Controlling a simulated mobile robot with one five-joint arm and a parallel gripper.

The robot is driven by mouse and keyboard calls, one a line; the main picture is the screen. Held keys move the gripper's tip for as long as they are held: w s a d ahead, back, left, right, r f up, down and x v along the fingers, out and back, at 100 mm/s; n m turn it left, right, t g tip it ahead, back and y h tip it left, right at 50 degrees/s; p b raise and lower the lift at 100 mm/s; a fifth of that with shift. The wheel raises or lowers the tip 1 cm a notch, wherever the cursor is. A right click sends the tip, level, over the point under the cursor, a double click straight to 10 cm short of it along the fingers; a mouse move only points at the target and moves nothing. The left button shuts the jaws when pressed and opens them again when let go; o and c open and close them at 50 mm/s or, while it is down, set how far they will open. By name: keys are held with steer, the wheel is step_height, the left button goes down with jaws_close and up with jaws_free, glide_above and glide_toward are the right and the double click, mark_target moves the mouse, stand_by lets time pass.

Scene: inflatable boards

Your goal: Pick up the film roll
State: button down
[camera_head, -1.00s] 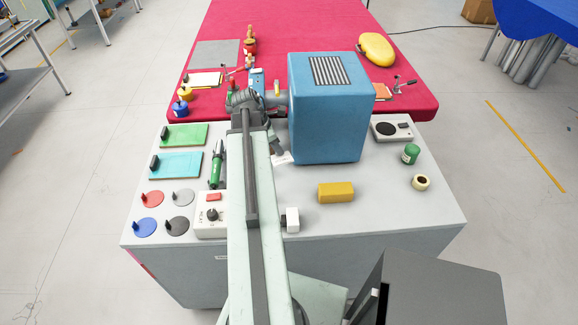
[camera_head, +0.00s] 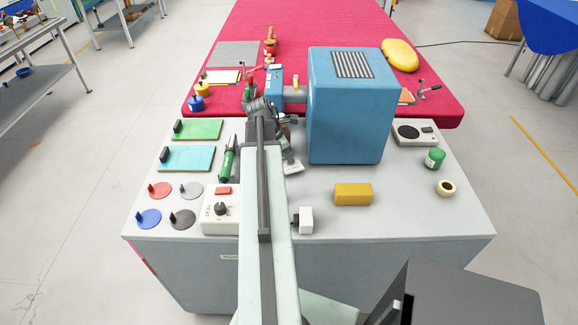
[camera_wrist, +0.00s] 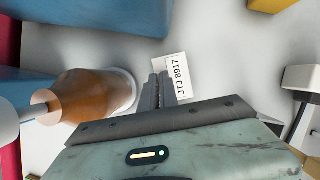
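A small cream roll with a dark hole (camera_head: 446,188) lies at the right of the grey tabletop in the head view. It is the likeliest film roll, but I cannot be sure. A brown-orange cylinder (camera_wrist: 88,95) with a pale rod lies left of my fingers in the wrist view. In the head view my arm hides most of the gripper, left of the blue box and well away from the cream roll.
A large blue box (camera_head: 345,120) stands between my gripper and the right side. Tabletop around the cream roll is clear.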

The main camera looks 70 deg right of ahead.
step_height(320, 180, down, 2)
steer(key=shift+f+b, duration=0.15)
steer(key=shift+b, duration=0.3)
steer(key=shift+r, duration=0.25)
steer(key=shift+f, duration=0.15)
steer(key=c, duration=1.6)
jaws_free()
steer(key=shift+r+p, duration=0.45)
steer(key=shift+p, duration=0.15)
steer(key=p+v, duration=1)
steer(key=v, duration=0.1)
steer(key=shift+w+a+r, duration=0.15)
steer(key=shift+w, duration=0.05)
